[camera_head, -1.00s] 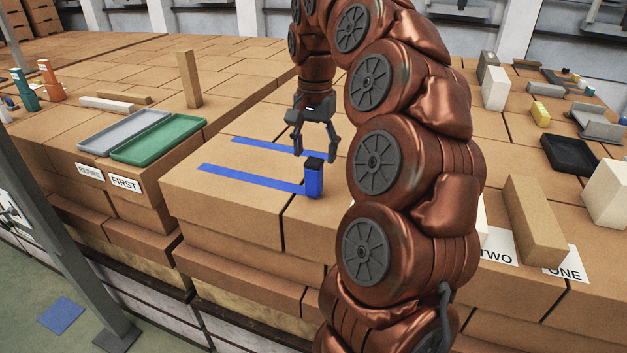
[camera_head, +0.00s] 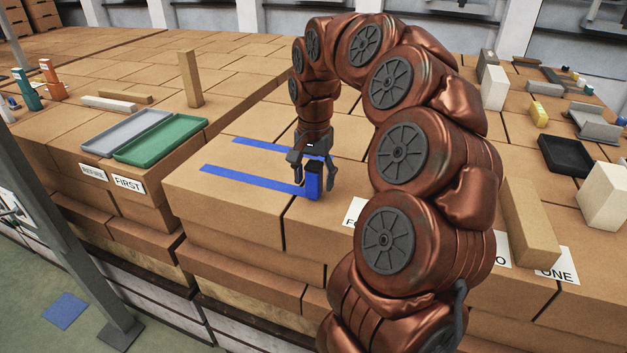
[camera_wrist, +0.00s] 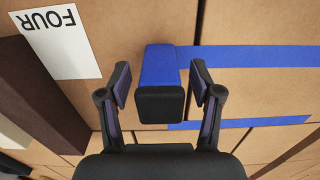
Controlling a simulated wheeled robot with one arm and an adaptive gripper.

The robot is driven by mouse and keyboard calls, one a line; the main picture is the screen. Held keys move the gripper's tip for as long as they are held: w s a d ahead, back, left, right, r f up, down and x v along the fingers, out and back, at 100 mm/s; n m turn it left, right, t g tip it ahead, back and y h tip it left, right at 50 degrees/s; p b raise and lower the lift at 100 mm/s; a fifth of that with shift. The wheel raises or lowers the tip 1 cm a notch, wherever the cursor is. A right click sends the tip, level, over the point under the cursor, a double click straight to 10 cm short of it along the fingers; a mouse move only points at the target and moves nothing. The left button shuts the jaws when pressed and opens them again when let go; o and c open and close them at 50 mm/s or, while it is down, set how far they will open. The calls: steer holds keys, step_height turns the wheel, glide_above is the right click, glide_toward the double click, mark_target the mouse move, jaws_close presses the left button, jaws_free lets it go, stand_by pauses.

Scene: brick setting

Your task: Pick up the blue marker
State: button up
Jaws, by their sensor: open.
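The blue marker (camera_head: 313,186) is a short upright block with a black cap, standing on the brown bricks at the right end of a blue strip. My gripper (camera_head: 313,182) is open, pointing down, with its fingers at the marker. In the wrist view my gripper (camera_wrist: 160,85) has one finger on each side of the marker (camera_wrist: 160,66), with the black cap facing the camera. A narrow gap shows on each side. The marker's base is partly hidden by its cap and body.
Two blue strips (camera_head: 250,179) lie on the bricks beside the marker. A green tray (camera_head: 160,138) and a grey tray (camera_head: 125,133) lie to the left. A label reading FOUR (camera_wrist: 58,40) and a dark brown block (camera_wrist: 38,100) lie near the gripper in the wrist view.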

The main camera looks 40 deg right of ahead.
mark_target(315, 164)
steer(key=shift+f, duration=0.1)
steer(key=shift+c, duration=0.3)
jaws_close()
stand_by(0.4)
steer(key=shift+r+b, duration=0.85)
steer(key=shift+r, duration=0.75)
steer(key=shift+s+r, duration=0.1)
steer(key=shift+r, duration=0.05)
steer(key=s+a+r+b, duration=0.1)
steer(key=s+a+b, duration=0.2)
steer(key=s, duration=1.2)
steer(key=shift+s+a+r+b, duration=0.2)
steer(key=shift+r+b, duration=0.05)
steer(key=shift+b, duration=0.9)
